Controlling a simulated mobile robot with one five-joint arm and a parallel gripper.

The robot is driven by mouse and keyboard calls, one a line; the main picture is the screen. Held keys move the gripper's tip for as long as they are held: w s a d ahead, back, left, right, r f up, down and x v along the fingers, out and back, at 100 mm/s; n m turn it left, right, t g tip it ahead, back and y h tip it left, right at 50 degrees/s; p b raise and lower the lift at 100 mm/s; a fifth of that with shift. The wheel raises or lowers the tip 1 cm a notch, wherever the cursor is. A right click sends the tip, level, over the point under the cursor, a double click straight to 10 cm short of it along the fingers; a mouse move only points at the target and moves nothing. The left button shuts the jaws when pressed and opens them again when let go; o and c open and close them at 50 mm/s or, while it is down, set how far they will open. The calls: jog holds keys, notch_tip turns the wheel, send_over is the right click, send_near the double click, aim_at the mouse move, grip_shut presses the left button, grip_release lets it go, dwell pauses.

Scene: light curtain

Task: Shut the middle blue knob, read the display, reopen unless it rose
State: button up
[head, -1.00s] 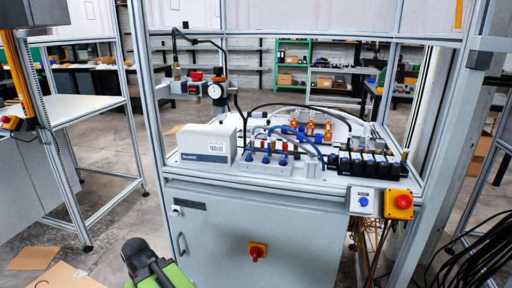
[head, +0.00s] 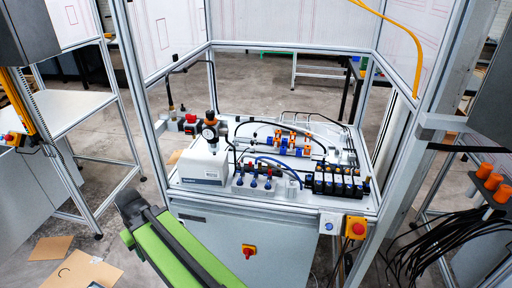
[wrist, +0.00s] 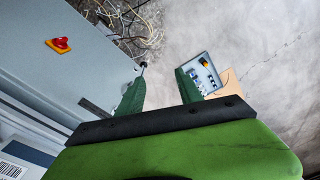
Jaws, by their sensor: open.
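Three blue knobs stand in a row on a grey manifold at the front of the bench in the head view; the middle blue knob (head: 254,182) is between the other two. Its exact setting is too small to tell. A white box (head: 205,168) with a dark gauge above it stands left of the knobs; no display reading is legible. My green arm (head: 180,245) reaches up in front of the cabinet, left of the knobs. My gripper (wrist: 163,78) shows in the wrist view, open and empty, over the floor beside the cabinet, apart from the knobs.
A red-and-yellow switch (head: 249,251) is on the cabinet front. A yellow box with a red button (head: 356,228) sits at the bench's right front corner. Black valve blocks (head: 338,184) stand right of the knobs. Frame posts flank the bench; cables (head: 430,245) hang at right.

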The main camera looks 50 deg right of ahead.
notch_tip(320, 180, up, 15)
jog(key=w+d+p, duration=0.1)
jog(key=d+p, duration=0.2)
jog(key=p, duration=0.8)
notch_tip(320, 180, up, 5)
jog(key=n+t+y+p, duration=0.2)
jog(key=n+t+p, duration=0.15)
jog(key=n, duration=0.25)
send_over(254, 180)
jog(key=s+d, duration=0.4)
jog(key=s, duration=0.3)
jog(key=b+x, duration=1)
jog(key=x, duration=0.1)
jog(key=b+x, duration=0.5)
jog(key=shift+a+f, duration=0.3)
jog(key=shift+a, duration=0.1)
jog(key=shift+w+a+f+b, duration=0.15)
jog(key=shift+w+f+b, duration=0.2)
jog(key=shift+b, duration=0.2)
jog(key=shift+r, duration=0.1)
